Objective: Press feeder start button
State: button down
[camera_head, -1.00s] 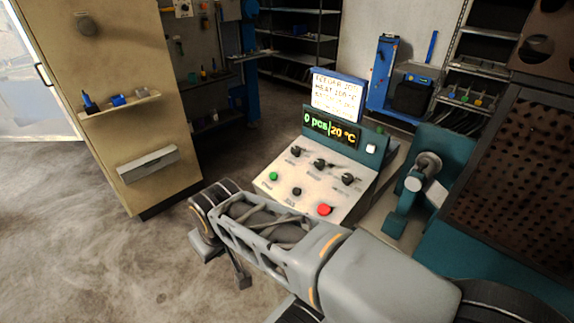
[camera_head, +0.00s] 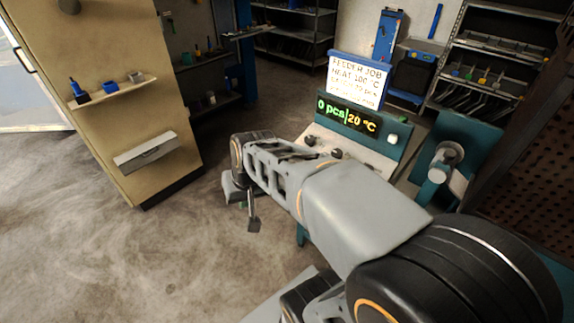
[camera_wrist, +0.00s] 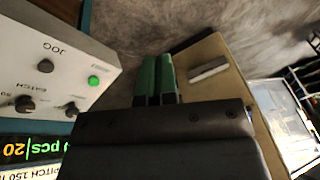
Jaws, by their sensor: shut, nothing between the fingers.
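The control panel (camera_head: 376,161) has a pale sloping face, and my arm covers much of it in the head view. A round green button (camera_wrist: 94,80) shows lit near the panel's edge in the wrist view; its label is not readable. It is hidden in the head view. My gripper (camera_wrist: 157,62) is shut and empty, its two green fingers side by side to the right of the button and apart from the panel. In the head view my gripper (camera_head: 253,224) hangs left of the panel. The panel display (camera_head: 346,118) reads 0 pcs and 20 °C.
Dark knobs (camera_wrist: 26,103) sit near the green button. A job sign (camera_head: 357,80) stands above the display. A beige cabinet (camera_head: 110,45) with a small shelf stands left. A teal machine (camera_head: 470,130) stands right. Open floor lies between cabinet and panel.

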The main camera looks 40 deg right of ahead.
jog(key=w+d+f+m+t+y+p, duration=0.1)
jog(key=w+d+m+p, duration=0.1)
jog(key=w+d+m, duration=0.4)
jog(key=w+d+f+m+t+y+p, duration=0.1)
jog(key=w+d+m+p, duration=0.2)
jog(key=d, duration=1.1)
jog(key=w+m, duration=0.3)
jog(key=w, duration=0.1)
jog(key=shift+f+m+t+y, duration=0.35)
jog(key=shift+m+t+y, duration=0.05)
jog(key=f+b, duration=0.1)
jog(key=f, duration=0.1)
jog(key=d+f+b, duration=0.1)
jog(key=f+b, duration=0.1)
jog(key=d+f+b, duration=0.1)
jog(key=f, duration=0.1)
jog(key=shift+w+f, duration=0.15)
jog(key=shift+f, duration=0.15)
jog(key=shift+w+d+f+b, duration=0.1)
jog(key=shift+d+f+b, duration=0.2)
jog(key=shift+f+b, duration=0.65)
jog(key=shift+f, duration=0.15)
jog(key=shift+d+f+b, duration=0.15)
jog(key=shift+f+b, duration=0.05)
jog(key=shift+b, duration=0.3)
